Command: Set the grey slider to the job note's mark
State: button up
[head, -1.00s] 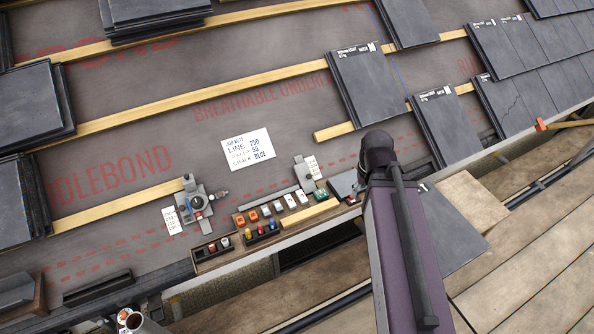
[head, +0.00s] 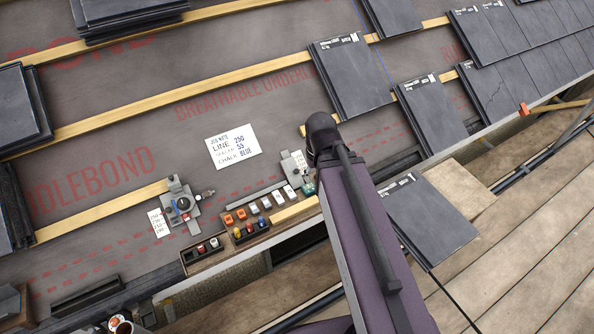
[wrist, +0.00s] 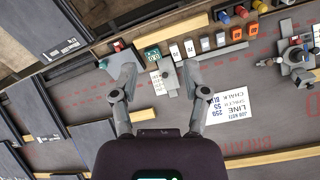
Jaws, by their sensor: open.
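The white job note (head: 233,146) lies on the membrane and reads line 250, spacer 55, chalk blue; it also shows in the wrist view (wrist: 229,106). A grey slider block with a small white scale card (head: 296,164) stands at the right end of a thin grey rail (head: 249,198). In the wrist view that block (wrist: 167,78) lies between the fingertips. My gripper (wrist: 158,74) is open, with one finger on each side of it; I cannot tell whether they touch. The card's figures are too small to read.
A grey fixture with a black dial (head: 183,204) and a number card (head: 159,223) stands left. A wooden tray (head: 225,245) holds several coloured pieces. A green block (wrist: 152,54) sits close to the gripper. Slates (head: 350,78) and battens surround the area.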

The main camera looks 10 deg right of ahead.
jog(key=n+t+y+b, duration=0.1)
jog(key=n+t+b, duration=0.3)
jog(key=b, duration=1.6)
send_near(297, 171)
jog(key=shift+v, duration=2.35)
jog(key=shift+s+d+f+b, duration=0.15)
jog(key=shift+f+b, duration=0.1)
jog(key=shift+b, duration=0.1)
jog(key=b+x, duration=1.2)
jog(key=x, duration=0.1)
jog(key=shift+w+a+f, duration=0.15)
jog(key=shift+w+a, duration=0.05)
jog(key=shift+w, duration=0.05)
grip_shut()
